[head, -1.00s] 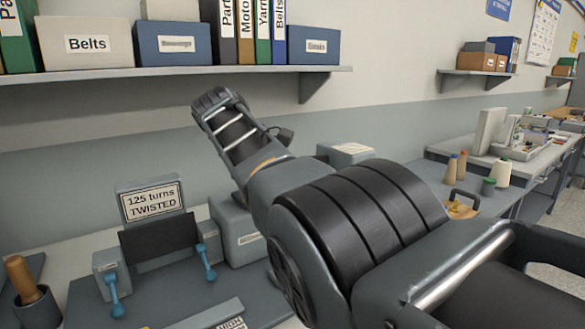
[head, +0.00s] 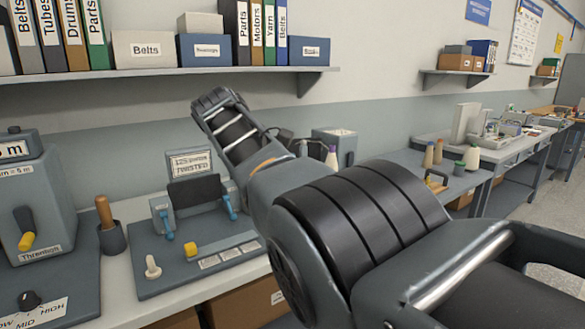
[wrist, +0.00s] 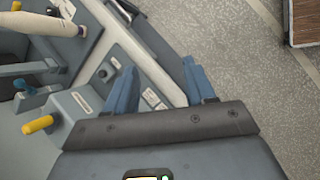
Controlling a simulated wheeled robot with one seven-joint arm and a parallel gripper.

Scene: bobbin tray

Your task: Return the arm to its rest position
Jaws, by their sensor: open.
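My arm (head: 350,215) rises from the lower right of the head view, bends, and its dark upper part (head: 235,130) stands in front of the wall. My gripper is not clearly seen there. In the wrist view my gripper (wrist: 160,88) shows two blue fingers spread apart with nothing between them. Below them in that view are a bench edge and speckled floor.
A device with a "TWISTED" sign (head: 190,163) and blue levers stands on the bench behind my arm. A grey box with a yellow-handled crank (head: 38,205) is at left. A shelf (head: 160,73) with boxes and binders runs above. Floor (wrist: 235,60) shows right in the wrist view.

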